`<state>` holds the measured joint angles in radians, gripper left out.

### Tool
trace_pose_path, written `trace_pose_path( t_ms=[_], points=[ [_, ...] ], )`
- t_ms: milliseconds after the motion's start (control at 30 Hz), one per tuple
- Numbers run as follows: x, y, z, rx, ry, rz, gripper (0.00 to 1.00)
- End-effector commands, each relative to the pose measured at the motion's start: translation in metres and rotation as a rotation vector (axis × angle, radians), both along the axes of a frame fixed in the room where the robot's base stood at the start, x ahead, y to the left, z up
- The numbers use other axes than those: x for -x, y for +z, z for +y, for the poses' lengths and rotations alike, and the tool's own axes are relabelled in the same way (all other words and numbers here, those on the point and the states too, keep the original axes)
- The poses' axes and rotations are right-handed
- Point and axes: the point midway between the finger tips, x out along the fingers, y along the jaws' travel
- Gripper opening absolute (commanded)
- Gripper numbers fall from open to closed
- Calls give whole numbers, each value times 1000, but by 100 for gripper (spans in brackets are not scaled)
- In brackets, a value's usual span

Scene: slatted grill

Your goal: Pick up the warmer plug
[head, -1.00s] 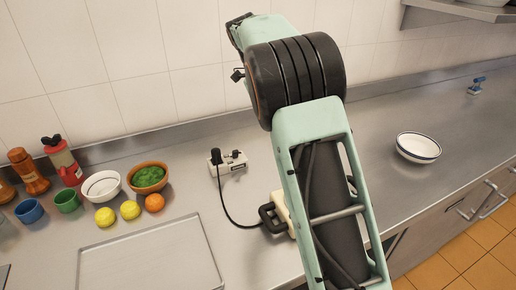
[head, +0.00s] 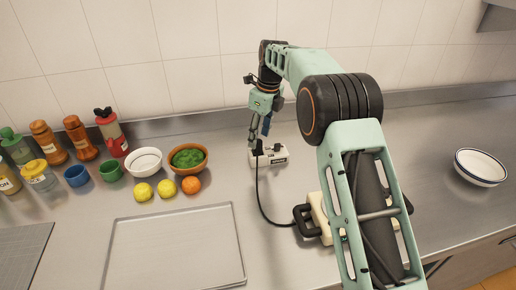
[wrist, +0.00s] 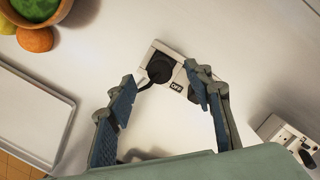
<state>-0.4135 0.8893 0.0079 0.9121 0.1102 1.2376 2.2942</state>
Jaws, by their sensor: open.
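The black warmer plug (wrist: 160,68) sits in a white socket box (wrist: 181,52) labelled OFF, with a black cord leading from it. In the head view the socket box (head: 270,158) stands on the steel counter, and the plug is partly hidden by my fingers. The cord runs to a cream appliance (head: 316,215) with a black handle, partly behind my arm. My gripper (wrist: 158,80) is open, with its two fingers pointing toward the plug, one on each side in the wrist view. In the head view my gripper (head: 259,132) is just above the socket box. Contact cannot be told.
A steel tray (head: 175,250) lies at front left. Lemons, an orange (head: 191,185), a bowl of greens (head: 188,159), a white bowl (head: 144,161), cups and bottles stand left. A blue-rimmed bowl (head: 481,167) is right. The tiled wall is close behind.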

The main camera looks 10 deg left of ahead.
Motion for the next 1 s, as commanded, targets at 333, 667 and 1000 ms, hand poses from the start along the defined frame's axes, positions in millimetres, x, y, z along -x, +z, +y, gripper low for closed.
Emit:
trace_pose_path(
  t_ms=[333,667,1000],
  points=[
    [-2,-41,7,2,0,2,47],
    [-2,-42,7,2,0,1,34],
    [-2,-42,7,3,0,2,0]
  ],
)
